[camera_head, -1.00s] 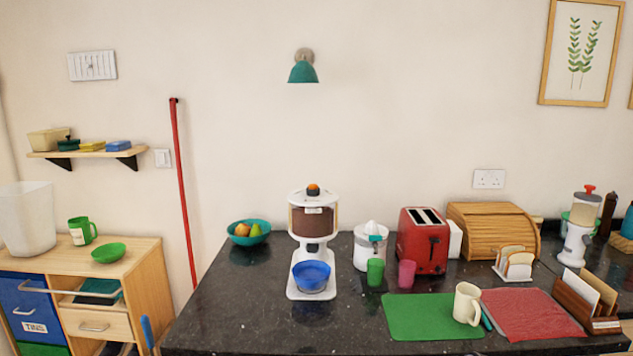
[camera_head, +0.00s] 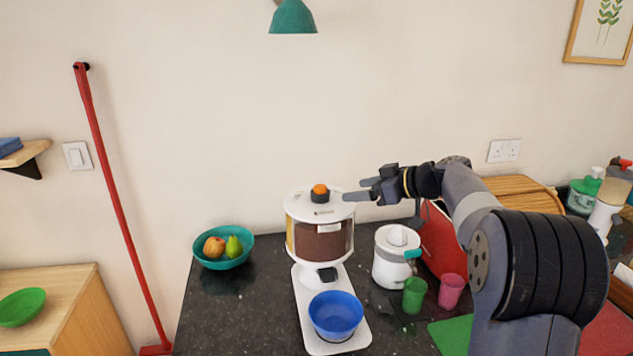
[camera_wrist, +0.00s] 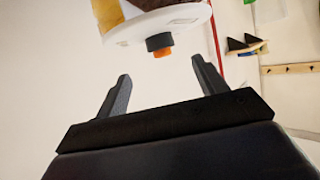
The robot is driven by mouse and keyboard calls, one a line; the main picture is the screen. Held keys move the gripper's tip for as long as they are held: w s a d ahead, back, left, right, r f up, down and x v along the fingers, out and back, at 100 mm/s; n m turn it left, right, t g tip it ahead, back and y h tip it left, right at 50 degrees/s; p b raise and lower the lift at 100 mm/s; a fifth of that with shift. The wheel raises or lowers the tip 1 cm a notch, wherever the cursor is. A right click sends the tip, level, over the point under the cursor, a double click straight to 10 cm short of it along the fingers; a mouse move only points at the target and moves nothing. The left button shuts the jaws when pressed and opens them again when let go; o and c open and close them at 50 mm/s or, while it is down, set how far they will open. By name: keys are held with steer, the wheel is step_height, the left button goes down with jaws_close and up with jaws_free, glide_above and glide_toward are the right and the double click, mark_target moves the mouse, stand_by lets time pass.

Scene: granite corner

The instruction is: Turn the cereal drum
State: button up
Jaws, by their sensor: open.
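The cereal drum (camera_head: 320,240) is a clear cylinder with brown cereal, under a white lid, on a white stand. A dark knob (camera_head: 320,194) with an orange top sits on the lid. A blue bowl (camera_head: 336,314) stands on the stand's base under the spout. My gripper (camera_head: 352,190) is open and empty, just right of the knob at about its height. In the wrist view the drum appears upside down, and the knob (camera_wrist: 160,44) lies just beyond and between the open fingertips (camera_wrist: 160,68). No contact shows.
A white juicer (camera_head: 392,262), green cup (camera_head: 414,295), pink cup (camera_head: 451,291) and red toaster (camera_head: 443,243) stand right of the drum, partly behind my arm. A teal fruit bowl (camera_head: 224,257) is at left. The front-left counter (camera_head: 240,315) is clear.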

mark_target(326, 193)
steer(key=p+x, duration=0.4)
steer(key=x, duration=0.6)
steer(key=shift+w+a, duration=0.15)
steer(key=shift+a, duration=0.15)
steer(key=c, duration=1.4)
steer(key=shift+o, duration=0.2)
